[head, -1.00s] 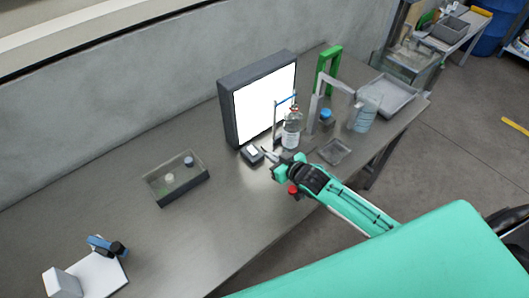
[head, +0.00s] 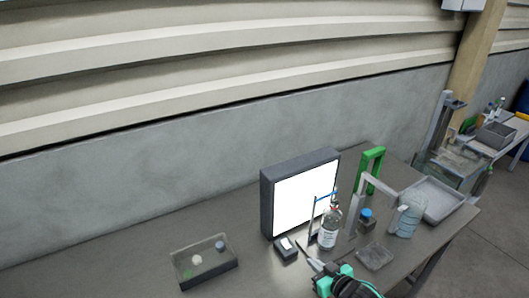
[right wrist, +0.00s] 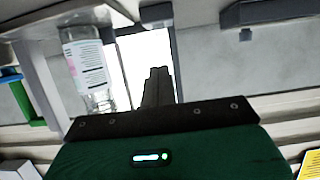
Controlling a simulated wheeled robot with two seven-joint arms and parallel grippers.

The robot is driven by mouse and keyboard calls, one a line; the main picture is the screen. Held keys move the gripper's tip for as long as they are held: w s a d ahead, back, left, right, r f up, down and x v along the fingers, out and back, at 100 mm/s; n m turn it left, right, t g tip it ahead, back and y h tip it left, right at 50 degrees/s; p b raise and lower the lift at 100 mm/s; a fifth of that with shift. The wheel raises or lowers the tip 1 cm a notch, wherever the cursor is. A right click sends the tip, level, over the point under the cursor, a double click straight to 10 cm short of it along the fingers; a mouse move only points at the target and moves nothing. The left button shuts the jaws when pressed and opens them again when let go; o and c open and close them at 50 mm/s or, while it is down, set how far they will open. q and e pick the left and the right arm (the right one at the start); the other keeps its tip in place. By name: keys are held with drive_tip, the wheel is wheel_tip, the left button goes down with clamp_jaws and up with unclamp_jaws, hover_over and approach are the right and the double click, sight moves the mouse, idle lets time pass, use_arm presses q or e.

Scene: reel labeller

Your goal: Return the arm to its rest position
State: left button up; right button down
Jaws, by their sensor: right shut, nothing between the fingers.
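My right gripper (head: 314,264) is low in the head view, over the front part of the bench. It is just right of a small dark box with a white top (head: 286,248) and in front of a clear labelled bottle (head: 329,232). In the right wrist view its dark fingers (right wrist: 158,86) are together with nothing between them. The bottle (right wrist: 88,65) shows there to the left of the fingers, apart from them. Most of my right arm is cut off by the bottom edge of the head view. My left gripper is not in view.
A lit white panel (head: 305,198) stands behind the bottle. A grey stand (head: 362,200), a green frame (head: 373,165), a blue-capped jar (head: 366,221), a bluish clear container (head: 408,220) and a grey tray (head: 458,205) are to the right. A clear-walled box (head: 205,275) is left; bench between is clear.

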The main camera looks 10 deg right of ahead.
drive_tip(key=s+a+r+m+g+h, duration=0.15)
drive_tip(key=s+g+h, duration=0.55)
drive_tip(key=s, duration=2.1)
wheel_tip(320, 180, down, 31)
drive_tip(key=g+y+b, duration=0.2)
drive_tip(key=g, duration=0.2)
drive_tip(key=s+d+f, duration=0.2)
drive_tip(key=s+f, duration=0.8)
drive_tip(key=f, duration=0.1)
drive_tip(key=s+d+f+g, duration=0.1)
drive_tip(key=s+f, duration=0.8)
drive_tip(key=f, duration=0.2)
drive_tip(key=shift+s+d+b, duration=0.35)
drive_tip(key=shift+s+b, duration=0.05)
drive_tip(key=shift+b, duration=0.05)
